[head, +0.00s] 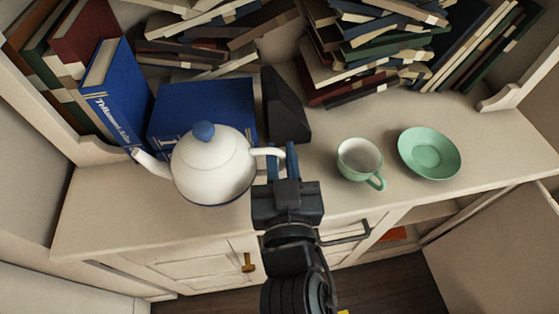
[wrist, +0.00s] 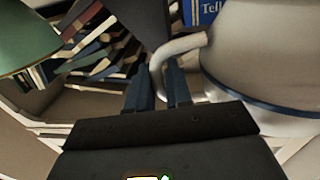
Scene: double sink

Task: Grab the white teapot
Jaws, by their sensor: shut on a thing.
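The white teapot (head: 212,170) with a blue lid knob stands upright at the left front of the shelf top, its spout to the left and its handle to the right. I cannot tell if its base touches the surface. My gripper (head: 280,158) is at the handle, its blue fingers shut on it. In the wrist view my gripper (wrist: 158,88) has its two fingers on either side of the curved handle, and the teapot body (wrist: 265,70) fills the right side. The exact contact is partly hidden.
A green cup (head: 359,162) and green saucer (head: 430,153) are on the right. Blue books (head: 203,107) and a dark bookend (head: 285,108) stand close behind the teapot. Book piles (head: 375,45) line the back. The shelf top's front edge (head: 120,250) is close.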

